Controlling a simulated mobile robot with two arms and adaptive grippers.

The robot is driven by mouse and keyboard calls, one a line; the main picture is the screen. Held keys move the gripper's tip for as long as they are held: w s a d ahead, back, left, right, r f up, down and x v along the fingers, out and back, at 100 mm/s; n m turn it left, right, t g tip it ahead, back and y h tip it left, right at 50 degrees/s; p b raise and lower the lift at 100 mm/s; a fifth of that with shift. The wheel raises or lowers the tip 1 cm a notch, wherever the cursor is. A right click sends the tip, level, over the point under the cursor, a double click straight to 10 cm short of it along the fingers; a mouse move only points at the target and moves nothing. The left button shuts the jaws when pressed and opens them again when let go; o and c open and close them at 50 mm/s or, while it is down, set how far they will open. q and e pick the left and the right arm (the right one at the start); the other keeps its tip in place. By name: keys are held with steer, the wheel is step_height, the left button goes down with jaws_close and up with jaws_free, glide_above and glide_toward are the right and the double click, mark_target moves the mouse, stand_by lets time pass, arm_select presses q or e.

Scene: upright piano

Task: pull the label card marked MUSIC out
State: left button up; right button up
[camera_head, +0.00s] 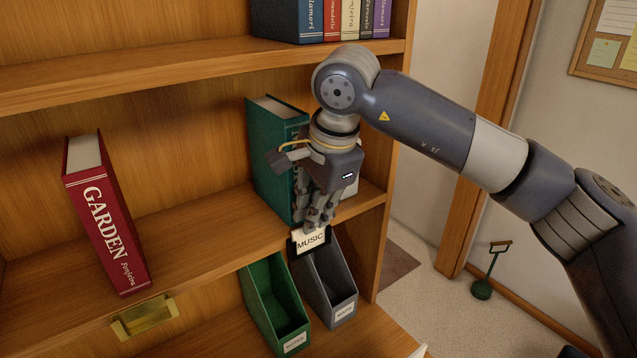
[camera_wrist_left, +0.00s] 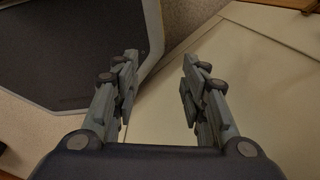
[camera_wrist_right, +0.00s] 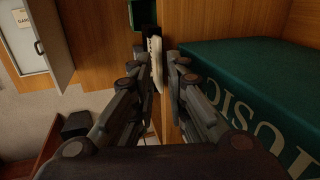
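My right gripper (camera_head: 318,222) points down at the card's top edge. In the right wrist view its fingertips (camera_wrist_right: 161,58) lie close on either side of the card; whether both press on it I cannot tell. My left gripper (camera_wrist_left: 160,84) is open and empty, away from the shelf, and does not show in the head view.
A green book (camera_head: 262,150) stands right behind my right gripper. A red GARDEN book (camera_head: 105,215) leans at the left above an empty-looking brass holder (camera_head: 145,317). A green file box (camera_head: 272,305) and a grey file box (camera_head: 332,288) stand below the card. The shelf's middle is clear.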

steer(key=shift+x, duration=1.1)
steer(key=shift+f, duration=0.15)
jaws_close()
arm_select(q)
steer(key=shift+w+d+r, duration=0.1)
steer(key=shift+w+r, duration=0.15)
steer(key=shift+w, duration=0.25)
steer(key=shift+w+d+r, duration=0.1)
steer(key=shift+w+r, duration=0.1)
steer(key=shift+w, duration=0.25)
arm_select(e)
steer(key=shift+p, duration=0.3)
steer(key=shift+r, duration=0.45)
arm_select(q)
steer(key=shift+w+r+p, duration=0.2)
steer(key=shift+r+p, duration=0.3)
steer(key=shift+r, duration=0.1)
steer(key=shift+w+r+p, duration=0.2)
steer(key=shift+r+p, duration=0.3)
steer(key=shift+r, duration=0.05)
arm_select(e)
steer(key=shift+r, duration=1.65)
arm_select(q)
steer(key=shift+r, duration=0.15)
arm_select(e)
steer(key=shift+r, duration=0.3)
